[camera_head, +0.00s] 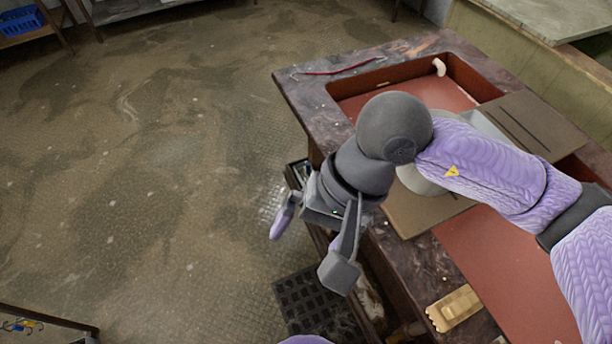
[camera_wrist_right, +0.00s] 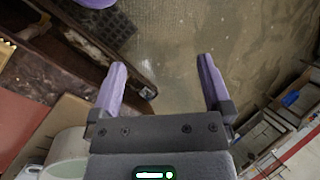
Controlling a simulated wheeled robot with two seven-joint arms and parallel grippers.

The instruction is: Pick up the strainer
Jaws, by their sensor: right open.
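My right gripper (camera_head: 310,248) hangs past the table's left edge, over the floor. In the right wrist view its two purple fingers (camera_wrist_right: 162,66) are spread wide with nothing between them. I cannot make out a strainer for sure in either view. A pale round vessel (camera_head: 418,182) stands on the table, partly hidden behind my right arm. A pale cylindrical thing, perhaps the same vessel (camera_wrist_right: 66,150), shows at the lower left of the right wrist view. My left gripper is not in view.
The dark table (camera_head: 309,97) has red recessed areas (camera_head: 502,275) and brown boards (camera_head: 530,122). A thin red tool (camera_head: 345,68) lies near its far edge, a white curved piece (camera_head: 439,67) in the recess, and a tan piece (camera_head: 454,308) near the front.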

